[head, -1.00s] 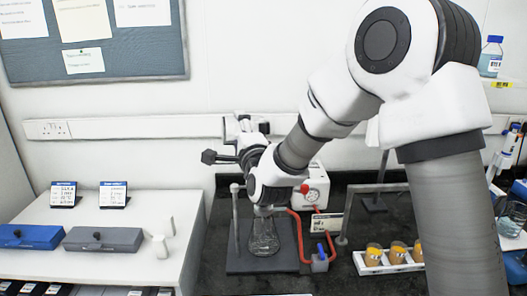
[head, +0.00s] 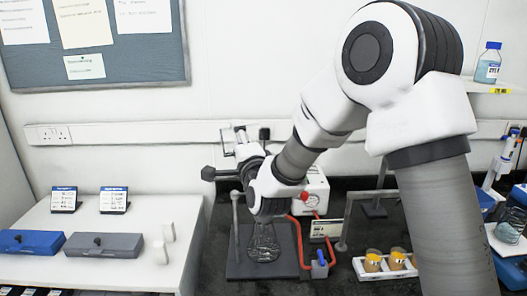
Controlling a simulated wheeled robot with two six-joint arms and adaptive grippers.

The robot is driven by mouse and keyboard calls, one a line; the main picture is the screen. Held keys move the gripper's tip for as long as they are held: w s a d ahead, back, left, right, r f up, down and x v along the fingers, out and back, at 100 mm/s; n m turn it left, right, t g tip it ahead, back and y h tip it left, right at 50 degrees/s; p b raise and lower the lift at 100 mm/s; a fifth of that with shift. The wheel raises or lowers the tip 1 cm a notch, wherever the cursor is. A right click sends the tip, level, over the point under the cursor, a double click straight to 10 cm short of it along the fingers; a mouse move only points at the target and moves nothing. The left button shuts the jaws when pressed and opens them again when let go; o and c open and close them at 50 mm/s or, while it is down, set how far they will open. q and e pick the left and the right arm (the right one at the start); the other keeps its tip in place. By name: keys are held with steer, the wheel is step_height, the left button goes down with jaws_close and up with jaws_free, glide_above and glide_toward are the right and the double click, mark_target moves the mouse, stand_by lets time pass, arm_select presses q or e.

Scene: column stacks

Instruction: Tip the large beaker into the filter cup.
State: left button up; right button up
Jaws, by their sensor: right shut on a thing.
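My right gripper (head: 240,145) is above and behind the glass flask, at the far end of my right arm, partly hidden by my wrist. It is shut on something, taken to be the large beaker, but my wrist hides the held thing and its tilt. The clear conical flask (head: 263,245) stands upright on the dark base plate below my wrist. The filter cup is not clearly visible; my wrist covers the space just above the flask. My left gripper is not in view.
A metal post (head: 236,225) stands left of the flask. Red tubing (head: 299,240) and a white gauge box (head: 314,192) are to its right. A white rack with orange-topped cups (head: 373,262) is farther right. Blue (head: 30,242) and grey (head: 104,246) boxes sit on the left bench.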

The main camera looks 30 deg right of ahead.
steer(key=shift+a+f+n+p, duration=0.1)
steer(key=shift+a+n+p, duration=0.1)
steer(key=shift+n+p, duration=0.5)
steer(key=shift+w+a+f+n+y+b, duration=0.1)
steer(key=shift+a+f+n+y+b, duration=0.1)
steer(key=shift+f+n+b, duration=0.3)
steer(key=shift+w+a+f+n+y+b, duration=0.1)
steer(key=shift+a+f+n+y+b, duration=0.1)
steer(key=shift+f+n+b, duration=0.35)
steer(key=shift+a+r+n+p, duration=0.15)
steer(key=shift+r+n+p, duration=0.2)
steer(key=shift+r+n, duration=0.35)
steer(key=shift+w+a+r+n, duration=0.15)
steer(key=shift+n, duration=0.7)
steer(key=shift+r+n+p, duration=0.25)
steer(key=shift+n+p, duration=0.2)
steer(key=shift+n, duration=0.35)
steer(key=shift+f+n+g+y, duration=0.3)
steer(key=shift+n, duration=0.6)
arm_select(q)
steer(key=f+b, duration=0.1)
steer(key=b, duration=0.2)
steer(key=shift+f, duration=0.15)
arm_select(e)
steer(key=w+a+f+n+g, duration=0.1)
steer(key=a+f+n, duration=0.2)
steer(key=f+n, duration=0.3)
steer(key=shift+a+f+n, duration=0.3)
steer(key=shift+f+n, duration=0.05)
steer(key=shift+n, duration=0.85)
